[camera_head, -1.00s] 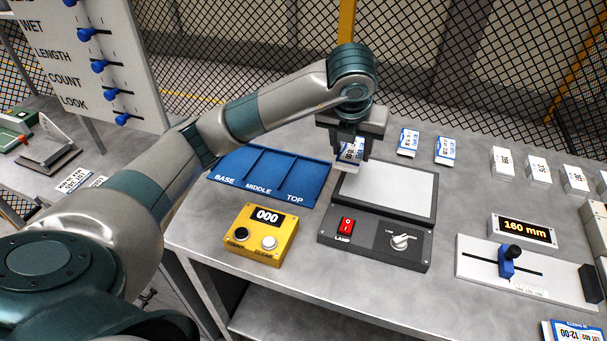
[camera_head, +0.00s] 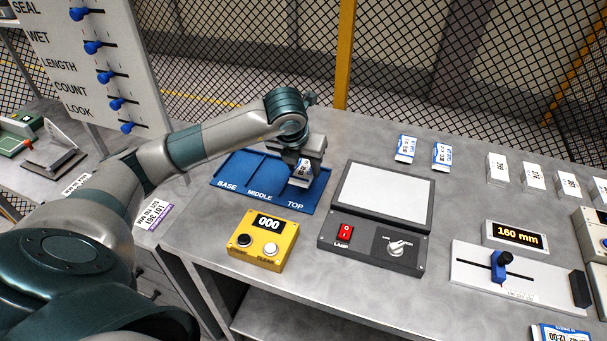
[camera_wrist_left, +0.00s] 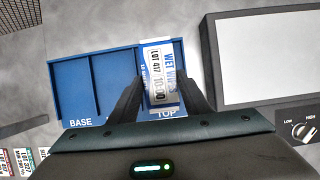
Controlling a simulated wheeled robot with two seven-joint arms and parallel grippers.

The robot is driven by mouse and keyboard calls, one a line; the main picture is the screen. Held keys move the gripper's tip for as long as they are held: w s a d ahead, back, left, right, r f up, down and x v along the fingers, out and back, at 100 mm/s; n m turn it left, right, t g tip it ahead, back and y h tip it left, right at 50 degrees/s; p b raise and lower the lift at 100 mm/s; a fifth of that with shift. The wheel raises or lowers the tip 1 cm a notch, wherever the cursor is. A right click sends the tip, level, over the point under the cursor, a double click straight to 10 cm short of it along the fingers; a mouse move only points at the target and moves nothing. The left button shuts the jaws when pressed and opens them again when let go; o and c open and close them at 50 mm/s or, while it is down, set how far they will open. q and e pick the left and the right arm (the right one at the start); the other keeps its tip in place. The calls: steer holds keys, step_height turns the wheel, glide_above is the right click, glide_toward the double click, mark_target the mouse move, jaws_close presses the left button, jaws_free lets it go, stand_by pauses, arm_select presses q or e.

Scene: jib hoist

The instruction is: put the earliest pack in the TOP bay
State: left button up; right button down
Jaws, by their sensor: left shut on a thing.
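My left gripper (camera_head: 298,172) is shut on a white and blue pack (camera_head: 301,177) over the TOP bay of the blue tray (camera_head: 228,187). In the left wrist view the pack (camera_wrist_left: 160,75) lies between the two fingers and reads "WET WIPES" and "LOT 417 10:00". It covers much of the TOP bay of the tray (camera_wrist_left: 68,85); I cannot tell whether it touches the bay floor. The BASE and MIDDLE bays look empty. Two similar packs lie at the back of the bench, a left one (camera_head: 405,148) and a right one (camera_head: 441,156). My right gripper is out of view.
A lamp panel (camera_head: 384,195) stands right of the tray. A yellow counter box (camera_head: 259,240) reading 000 stands in front of it. A slide gauge (camera_head: 470,272) and several white blocks (camera_head: 497,168) are at the right. Wire mesh stands behind the bench.

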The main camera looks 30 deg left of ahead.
mark_target(302, 173)
arm_select(q)
steer(key=shift+f, duration=0.1)
steer(key=shift+f+p, duration=0.2)
steer(key=shift+p, duration=0.1)
step_height(302, 173, down, 3)
steer(key=shift+f+p, duration=0.15)
steer(key=shift+p, duration=0.55)
steer(key=shift+f, duration=0.1)
steer(key=shift+f+b, duration=0.15)
steer(key=shift+b, duration=0.15)
steer(key=o, duration=0.8)
